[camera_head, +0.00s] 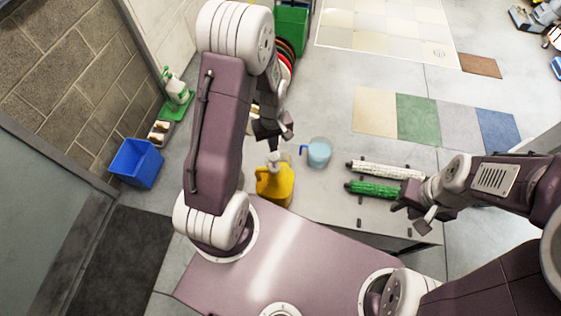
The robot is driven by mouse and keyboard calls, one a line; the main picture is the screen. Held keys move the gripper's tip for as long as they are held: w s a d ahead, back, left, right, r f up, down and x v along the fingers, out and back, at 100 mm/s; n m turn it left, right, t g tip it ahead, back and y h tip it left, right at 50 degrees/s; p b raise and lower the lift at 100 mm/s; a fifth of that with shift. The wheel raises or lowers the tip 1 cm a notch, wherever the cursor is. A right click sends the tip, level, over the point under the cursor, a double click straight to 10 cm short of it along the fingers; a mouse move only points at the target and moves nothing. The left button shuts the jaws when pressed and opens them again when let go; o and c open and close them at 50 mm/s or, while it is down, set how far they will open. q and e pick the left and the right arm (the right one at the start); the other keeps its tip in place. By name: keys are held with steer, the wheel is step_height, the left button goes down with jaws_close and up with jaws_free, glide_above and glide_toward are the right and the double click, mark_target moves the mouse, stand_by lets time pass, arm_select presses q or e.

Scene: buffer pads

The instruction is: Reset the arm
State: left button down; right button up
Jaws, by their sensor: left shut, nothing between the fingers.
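My left arm stands upright at the left of the head view. Its gripper (272,138) is shut and empty, pointing down just above the yellow jug. My right arm comes in from the right edge. Its gripper (410,213) is close to the right end of the green roller (373,189). I cannot tell whether its fingers are apart or closed, or whether they touch the roller.
The grey table (330,212) also holds a yellow jug (275,186), a light blue cup (318,153) and a white roller (388,170). On the floor are a blue bin (136,163), a spray bottle (175,86) and coloured mats (418,118). A green crate (291,28) stands behind.

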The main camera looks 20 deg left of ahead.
arm_select(q)
step_height(320, 180, up, 2)
steer(key=shift+r+p, duration=0.2)
steer(key=shift+p, duration=0.45)
steer(key=shift+f, duration=0.1)
